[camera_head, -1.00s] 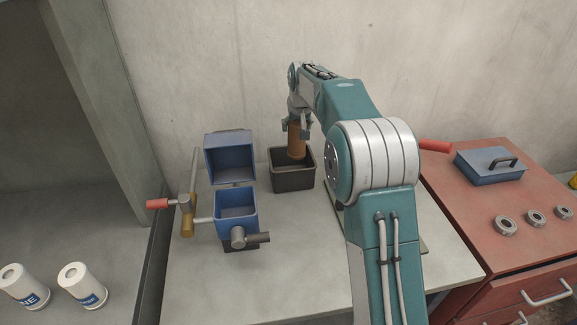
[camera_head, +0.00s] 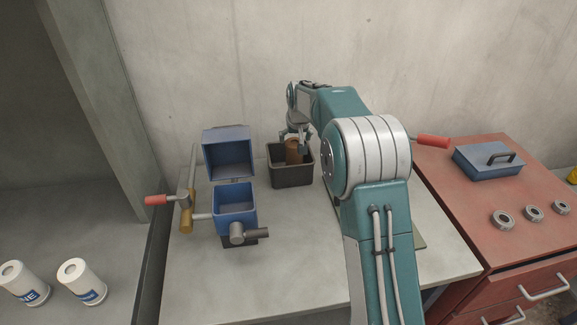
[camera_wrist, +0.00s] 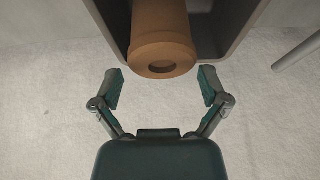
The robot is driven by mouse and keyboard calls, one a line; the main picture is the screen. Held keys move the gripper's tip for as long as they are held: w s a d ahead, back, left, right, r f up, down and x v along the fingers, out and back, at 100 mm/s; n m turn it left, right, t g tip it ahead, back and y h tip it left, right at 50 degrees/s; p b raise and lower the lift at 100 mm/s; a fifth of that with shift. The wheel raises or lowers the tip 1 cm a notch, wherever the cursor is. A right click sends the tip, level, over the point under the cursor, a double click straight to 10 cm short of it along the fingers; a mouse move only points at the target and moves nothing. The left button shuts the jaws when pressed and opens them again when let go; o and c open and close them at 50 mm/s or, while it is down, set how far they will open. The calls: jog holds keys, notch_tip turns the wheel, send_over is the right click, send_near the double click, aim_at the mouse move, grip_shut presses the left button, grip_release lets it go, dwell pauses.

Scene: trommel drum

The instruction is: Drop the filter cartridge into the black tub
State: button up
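The filter cartridge (camera_head: 293,150) is an orange-brown cylinder. In the head view it is inside the black tub (camera_head: 292,179), with its top near the rim. In the wrist view the cartridge (camera_wrist: 162,40) shows its end with a small dark hole, within the walls of the tub (camera_wrist: 232,25). My gripper (camera_head: 296,143) is over the tub. In the wrist view my gripper (camera_wrist: 162,88) has its two fingers spread wide with nothing between them, apart from the cartridge. The lower part of the cartridge is hidden by the tub wall.
A blue box with an open lid (camera_head: 235,203) and pipe fittings stands left of the tub. A red cabinet (camera_head: 470,215) at right bears a blue lidded box (camera_head: 488,161) and several metal rings.

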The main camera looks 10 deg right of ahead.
dwell(0.3)
jog(key=v, duration=1.1)
jog(key=shift+s+r, duration=0.2)
jog(key=shift+r, duration=0.15)
jog(key=s+r, duration=0.3)
jog(key=s, duration=0.7)
jog(key=s+r, duration=0.4)
jog(key=s, duration=0.7)
jog(key=s+f, duration=0.3)
jog(key=s, duration=0.6)
jog(key=s+f+t, duration=0.1)
jog(key=s+f, duration=0.3)
jog(key=s, duration=0.6)
jog(key=shift+s, duration=0.25)
